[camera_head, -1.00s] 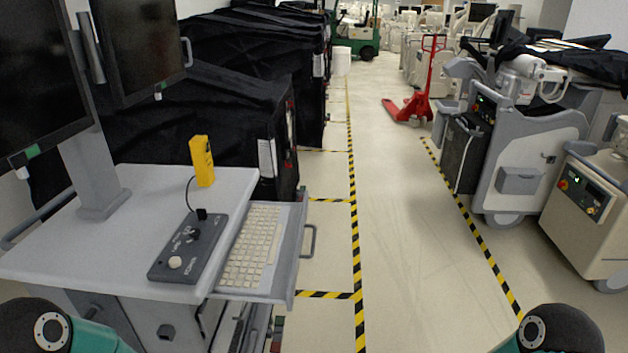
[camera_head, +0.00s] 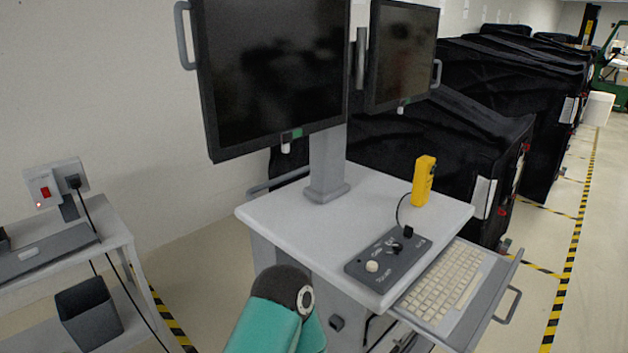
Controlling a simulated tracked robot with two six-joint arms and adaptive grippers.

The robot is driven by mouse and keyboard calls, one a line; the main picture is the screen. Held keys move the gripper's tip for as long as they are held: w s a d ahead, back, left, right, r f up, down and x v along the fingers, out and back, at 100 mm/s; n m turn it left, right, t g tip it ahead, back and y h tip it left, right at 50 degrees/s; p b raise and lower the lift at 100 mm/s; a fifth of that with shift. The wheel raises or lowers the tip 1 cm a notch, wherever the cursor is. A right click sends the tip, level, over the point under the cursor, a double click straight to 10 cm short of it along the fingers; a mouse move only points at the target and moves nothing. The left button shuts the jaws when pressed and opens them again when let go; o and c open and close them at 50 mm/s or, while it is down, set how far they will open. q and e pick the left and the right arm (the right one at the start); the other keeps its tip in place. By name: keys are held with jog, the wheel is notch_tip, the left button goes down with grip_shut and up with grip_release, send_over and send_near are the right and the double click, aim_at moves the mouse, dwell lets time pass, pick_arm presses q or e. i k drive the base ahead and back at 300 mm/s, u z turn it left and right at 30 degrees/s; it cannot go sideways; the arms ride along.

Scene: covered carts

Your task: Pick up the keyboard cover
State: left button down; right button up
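A white keyboard (camera_head: 446,281) lies on a grey pull-out tray (camera_head: 503,277) at the right front of a workstation cart. I cannot make out a separate cover on it. A dark grey flat piece with a small light label (camera_head: 44,251) lies on a side table at the far left. I cannot tell whether it is the keyboard cover. A teal and black part of my arm shows at the bottom middle, in front of the cart. Neither of my grippers is in view.
The cart top (camera_head: 276,210) carries a grey control panel (camera_head: 389,257), a yellow handset (camera_head: 424,181) and two monitors (camera_head: 275,75). A side table (camera_head: 112,232) with a dark bin (camera_head: 88,313) stands at left. Black-covered carts (camera_head: 478,130) line the back. Clear aisle floor lies at right.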

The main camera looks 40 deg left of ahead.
aim_at(17, 263)
jog(key=z, duration=0.25)
jog(key=i, duration=0.2)
jog(key=u, duration=2.65)
jog(key=k, duration=1.2)
jog(key=u, duration=0.5)
jog(key=i, duration=0.95)
jog(key=z, duration=0.05)
